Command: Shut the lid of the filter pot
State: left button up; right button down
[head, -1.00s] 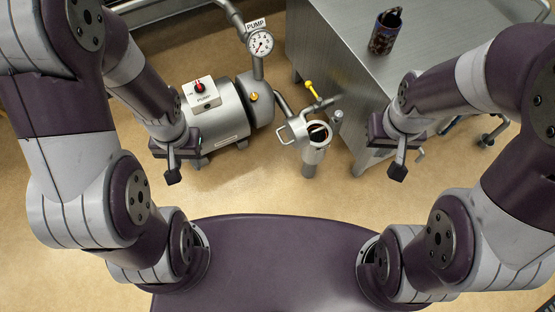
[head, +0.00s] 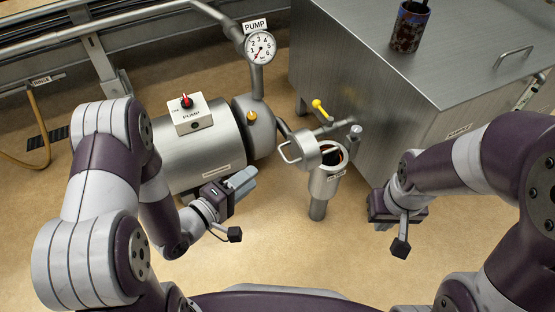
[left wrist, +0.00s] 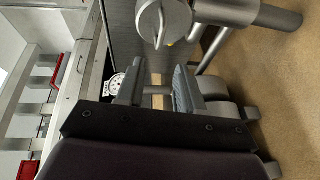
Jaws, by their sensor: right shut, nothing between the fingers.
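The filter pot (head: 322,187) is a grey metal cylinder on a post in the middle of the head view. Its round lid (head: 306,151), with a loop handle (head: 290,153), stands open at the left of the mouth, and the dark inside shows. In the left wrist view the lid (left wrist: 172,20) and pot (left wrist: 228,10) are at the top. My left gripper (head: 242,181) is open and empty, left of the pot and apart from it, fingers pointing right; its two fingers (left wrist: 158,90) show a gap. My right gripper (head: 398,212) is shut, right of the pot; its fingertips are hard to see.
A pump tank (head: 200,150) with a switch box (head: 190,115) lies behind my left gripper. A gauge (head: 260,46) stands above. A yellow-handled valve (head: 319,106) is behind the pot. A steel cabinet (head: 400,85) with a patterned cup (head: 409,27) stands at right. Floor in front is clear.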

pick_arm(q)
jog(key=b, duration=0.5)
send_near(296, 153)
jog(key=w+d, duration=0.1)
jog(key=w, duration=0.4)
jog(key=shift+w+d+f, duration=0.2)
jog(key=shift+d, duration=0.1)
grip_shut()
dwell(0.5)
